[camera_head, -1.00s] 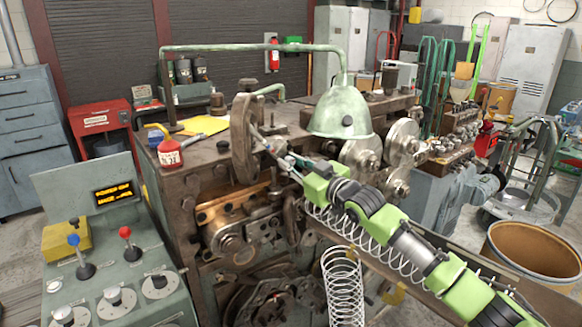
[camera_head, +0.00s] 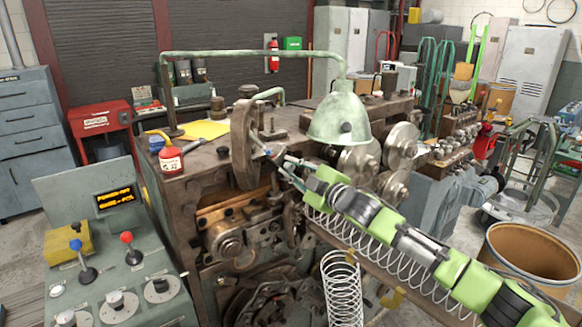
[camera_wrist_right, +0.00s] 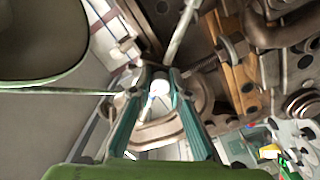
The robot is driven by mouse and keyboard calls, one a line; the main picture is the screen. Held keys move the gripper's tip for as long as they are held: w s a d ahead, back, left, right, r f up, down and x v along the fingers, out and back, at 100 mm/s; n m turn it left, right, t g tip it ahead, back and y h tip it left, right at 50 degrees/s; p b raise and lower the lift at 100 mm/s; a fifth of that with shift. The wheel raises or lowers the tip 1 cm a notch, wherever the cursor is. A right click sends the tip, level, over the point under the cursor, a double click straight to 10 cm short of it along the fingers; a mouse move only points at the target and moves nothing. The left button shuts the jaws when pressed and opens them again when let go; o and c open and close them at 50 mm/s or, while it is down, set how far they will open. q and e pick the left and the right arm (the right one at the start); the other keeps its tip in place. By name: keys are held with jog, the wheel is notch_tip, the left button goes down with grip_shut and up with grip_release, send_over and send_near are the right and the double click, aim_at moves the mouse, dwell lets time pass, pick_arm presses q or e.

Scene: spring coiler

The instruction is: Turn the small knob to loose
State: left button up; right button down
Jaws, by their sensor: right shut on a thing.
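My right gripper (camera_head: 284,166) reaches in from the right to the curved brown metal arm (camera_head: 241,145) on the front of the coiling machine. In the right wrist view its two teal fingers (camera_wrist_right: 160,76) are close together, with a small white round end (camera_wrist_right: 160,87) between them. I take this to be the small knob; its marking and setting cannot be read. In the head view the knob is too small and too covered by the fingers to make out. A pale rod (camera_wrist_right: 183,28) runs just beyond the fingertips. My left gripper is not in view.
A green lamp (camera_head: 340,115) hangs above my right arm. A coiled spring (camera_head: 342,288) stands below it. The control console (camera_head: 52,187), with a lit display, a blue lever, a red lever and several dials, is at the lower left. A red oil can (camera_head: 170,156) stands on the machine's corner.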

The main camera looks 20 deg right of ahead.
jog(key=shift+f, duration=0.1)
dwell(0.5)
jog(key=c, duration=1.9)
grip_release()
jog(key=v, duration=1.2)
